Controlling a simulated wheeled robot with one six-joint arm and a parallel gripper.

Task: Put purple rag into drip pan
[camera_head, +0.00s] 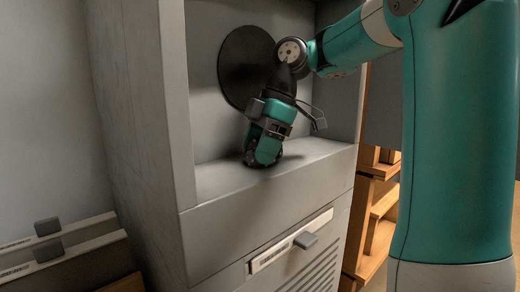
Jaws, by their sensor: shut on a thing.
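My gripper (260,158) points down inside the open niche of a grey cabinet, with its tip low by the niche floor. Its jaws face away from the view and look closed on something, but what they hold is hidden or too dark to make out. No purple rag can be seen. A round black disc (235,72) stands upright against the niche's back wall, behind my wrist. I cannot tell whether it is the drip pan. No other pan shows.
The grey cabinet (228,228) has side walls and a front ledge around the niche. Below is a front with a label, a grey handle (305,240) and slats. Wooden shelves (377,215) stand at right. Grey-handled drawers (48,251) are at lower left. The niche floor beside my gripper looks clear.

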